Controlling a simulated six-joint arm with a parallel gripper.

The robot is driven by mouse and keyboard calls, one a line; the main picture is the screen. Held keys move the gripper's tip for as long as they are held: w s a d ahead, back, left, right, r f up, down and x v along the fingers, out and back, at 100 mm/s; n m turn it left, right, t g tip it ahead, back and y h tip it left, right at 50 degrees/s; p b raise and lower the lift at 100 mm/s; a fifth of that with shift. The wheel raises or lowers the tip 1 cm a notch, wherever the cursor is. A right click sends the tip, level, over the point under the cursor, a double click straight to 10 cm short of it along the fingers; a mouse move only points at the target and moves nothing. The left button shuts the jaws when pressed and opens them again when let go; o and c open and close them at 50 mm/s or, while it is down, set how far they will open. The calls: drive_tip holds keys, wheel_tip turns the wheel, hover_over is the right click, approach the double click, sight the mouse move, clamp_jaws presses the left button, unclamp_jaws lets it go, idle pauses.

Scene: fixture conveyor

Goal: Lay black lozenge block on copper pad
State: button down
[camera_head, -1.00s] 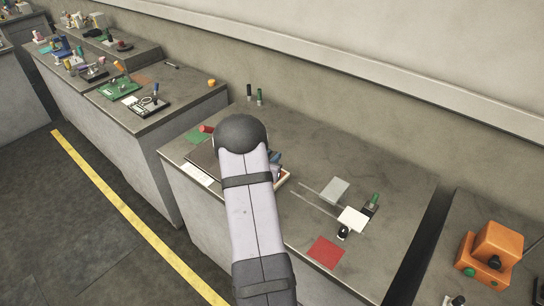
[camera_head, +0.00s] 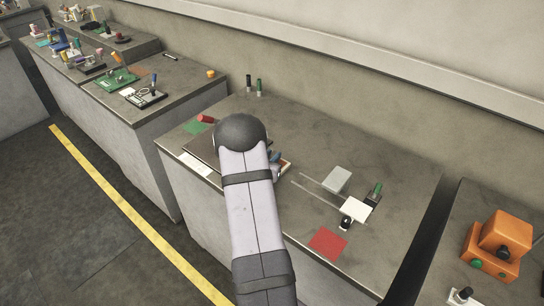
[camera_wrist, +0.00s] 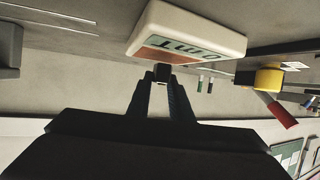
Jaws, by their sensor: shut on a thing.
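In the wrist view my gripper (camera_wrist: 160,84) is shut on a small black block (camera_wrist: 161,73), of which only one end shows between the fingertips. Just beyond it is a white tilted-looking casing (camera_wrist: 205,35) with a teal lettered panel and a copper-brown patch (camera_wrist: 168,56). The block overlaps the casing's near edge in the picture; I cannot tell if they touch. In the head view my arm hides the gripper and block. A brown patch (camera_head: 138,74) lies on the far left bench; I cannot tell which patch is the copper pad.
On the near bench are a red square (camera_head: 327,242), a grey block (camera_head: 338,180), a white square (camera_head: 355,209) and a red cylinder (camera_head: 205,119). Two small bottles (camera_head: 254,86) stand by the wall. An orange machine (camera_head: 497,245) is at right. The bench's back middle is clear.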

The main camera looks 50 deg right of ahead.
drive_tip(key=shift+f+b, duration=0.5)
drive_tip(key=shift+f, duration=0.05)
idle(0.4)
drive_tip(key=c, duration=1.5)
unclamp_jaws()
drive_tip(key=shift+a, duration=0.1)
drive_tip(key=shift+b+v, duration=0.85)
drive_tip(key=shift+v, duration=2.75)
